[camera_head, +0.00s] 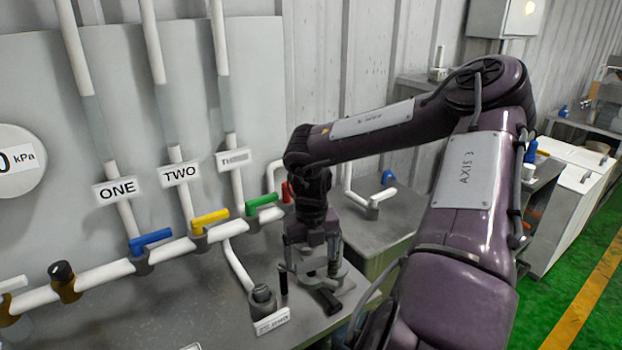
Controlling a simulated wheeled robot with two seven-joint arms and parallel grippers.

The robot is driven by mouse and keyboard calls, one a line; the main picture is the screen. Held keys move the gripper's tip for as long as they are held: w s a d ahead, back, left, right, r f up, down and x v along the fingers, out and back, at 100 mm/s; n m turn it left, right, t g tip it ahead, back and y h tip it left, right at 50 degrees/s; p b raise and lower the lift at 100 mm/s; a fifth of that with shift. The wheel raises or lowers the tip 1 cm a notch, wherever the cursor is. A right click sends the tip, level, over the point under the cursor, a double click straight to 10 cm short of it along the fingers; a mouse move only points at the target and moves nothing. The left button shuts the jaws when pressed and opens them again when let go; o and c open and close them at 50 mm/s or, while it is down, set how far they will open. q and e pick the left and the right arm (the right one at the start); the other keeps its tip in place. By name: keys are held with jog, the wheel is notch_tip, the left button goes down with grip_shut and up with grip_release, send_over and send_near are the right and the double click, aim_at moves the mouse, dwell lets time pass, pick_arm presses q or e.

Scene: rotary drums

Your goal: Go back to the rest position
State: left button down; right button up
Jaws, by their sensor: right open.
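My right arm (463,210) comes in from the lower right and bends over the metal bench. My right gripper (308,292) points down at the bench's right end, open, with nothing seen between its fingers. It is just right of a dark round fitting (262,297) with a small label plate (272,321) in front. My left gripper and arm are not in view.
A white pipe (172,251) with blue (151,240), yellow (210,221) and green (262,204) valve handles runs along the bench (190,300). A red handle (287,192) is close behind my gripper. Pipes labelled ONE and TWO rise behind. Green floor (570,260) is clear at right.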

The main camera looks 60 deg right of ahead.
jog(key=shift+r, duration=1.3)
jog(key=shift+f, duration=0.1)
